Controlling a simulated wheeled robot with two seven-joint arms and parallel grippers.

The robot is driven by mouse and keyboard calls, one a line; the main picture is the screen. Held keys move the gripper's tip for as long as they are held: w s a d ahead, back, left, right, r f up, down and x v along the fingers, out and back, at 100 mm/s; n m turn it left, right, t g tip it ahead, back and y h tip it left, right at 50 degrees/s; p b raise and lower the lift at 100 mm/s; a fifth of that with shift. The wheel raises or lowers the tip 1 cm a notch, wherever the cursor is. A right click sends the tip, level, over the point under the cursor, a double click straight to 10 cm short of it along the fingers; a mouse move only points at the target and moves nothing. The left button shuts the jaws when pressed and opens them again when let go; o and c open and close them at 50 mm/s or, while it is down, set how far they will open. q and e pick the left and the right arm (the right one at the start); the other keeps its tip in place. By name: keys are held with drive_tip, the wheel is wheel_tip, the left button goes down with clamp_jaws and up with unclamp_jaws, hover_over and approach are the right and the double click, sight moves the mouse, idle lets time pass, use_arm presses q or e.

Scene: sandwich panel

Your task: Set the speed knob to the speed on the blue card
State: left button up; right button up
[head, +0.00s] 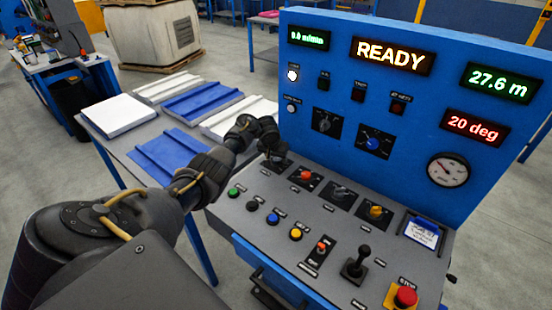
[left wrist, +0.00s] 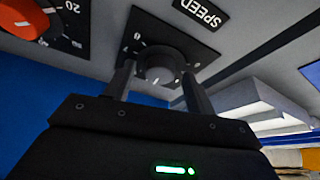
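The speed knob (left wrist: 160,66) is a round dark knob on a black dial plate under a SPEED label (left wrist: 200,12), in the left wrist view. My left gripper (left wrist: 158,80) has one finger on each side of it, apart, with no clear grip seen. In the head view my left gripper (head: 268,148) is over the far left of the console, largely covering that dial. The blue card (head: 422,234), a white sheet with a blue edge, lies at the console's right; its writing is too small to read. My right gripper is not in view.
The sloped console (head: 270,205) carries other knobs, including an orange-capped one (head: 306,175), coloured buttons, a joystick (head: 357,262) and a red stop button (head: 405,297). The blue upright panel (head: 430,100) reads READY. A table with white and blue panels (head: 180,152) stands left.

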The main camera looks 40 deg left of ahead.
use_arm(q)
drive_tip(key=c, duration=0.9)
drive_tip(key=shift+c, duration=0.2)
drive_tip(key=shift+m+p, duration=0.35)
drive_tip(key=shift+m, duration=0.25)
drive_tip(key=shift+a+m+h, duration=0.1)
drive_tip(key=shift+m+h, duration=0.4)
drive_tip(key=shift+m, duration=0.2)
drive_tip(key=shift+f+m+h+b, duration=0.1)
drive_tip(key=shift+m+h+b, duration=0.25)
drive_tip(key=shift+m, duration=0.55)
drive_tip(key=shift+m+h+b, duration=0.25)
drive_tip(key=shift+m+b, duration=0.2)
drive_tip(key=shift+m, duration=0.25)
